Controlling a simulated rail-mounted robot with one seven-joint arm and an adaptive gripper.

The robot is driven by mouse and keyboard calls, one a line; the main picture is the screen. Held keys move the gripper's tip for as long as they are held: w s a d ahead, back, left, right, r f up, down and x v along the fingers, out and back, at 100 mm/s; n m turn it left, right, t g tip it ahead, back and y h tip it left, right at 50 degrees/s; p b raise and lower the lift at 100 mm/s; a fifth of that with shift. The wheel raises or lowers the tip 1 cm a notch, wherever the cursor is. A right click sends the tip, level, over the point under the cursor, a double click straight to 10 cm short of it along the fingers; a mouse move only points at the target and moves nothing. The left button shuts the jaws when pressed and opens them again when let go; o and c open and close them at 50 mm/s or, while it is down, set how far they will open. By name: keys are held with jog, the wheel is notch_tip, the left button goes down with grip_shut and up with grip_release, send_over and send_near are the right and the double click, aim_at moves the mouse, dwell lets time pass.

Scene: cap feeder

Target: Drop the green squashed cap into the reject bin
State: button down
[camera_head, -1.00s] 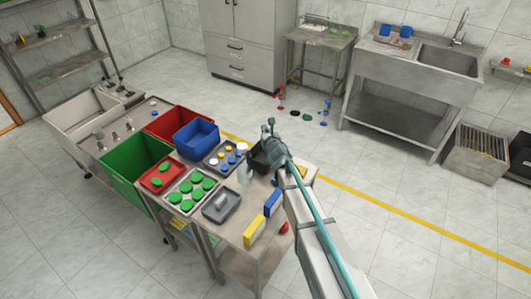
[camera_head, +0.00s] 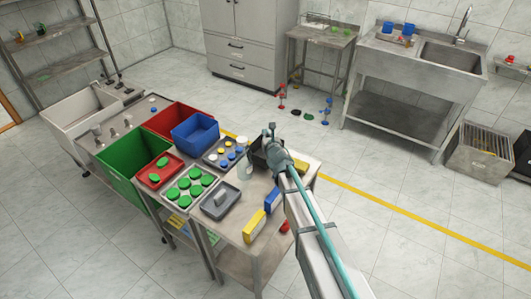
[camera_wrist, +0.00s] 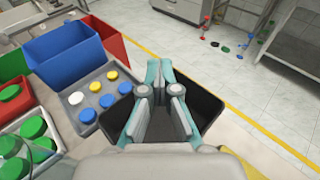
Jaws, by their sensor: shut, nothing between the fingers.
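My gripper (camera_wrist: 160,70) is shut and empty. In the wrist view its fingers are over a black open bin (camera_wrist: 205,103), whose inside is mostly hidden by them. The bin also shows in the head view (camera_head: 257,158), partly behind my gripper (camera_head: 269,130). One cap in the red tray (camera_wrist: 9,92) shows at the wrist view's left edge. I cannot tell which green cap, if any, is squashed.
A tray of white, yellow and blue caps (camera_wrist: 70,116) is left of the black bin. Green (camera_head: 125,160), red (camera_head: 168,122) and blue (camera_head: 196,136) bins stand beyond.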

jog(key=c, duration=1.4)
grip_release()
jog(key=v, duration=1.2)
jog(key=shift+d, duration=0.15)
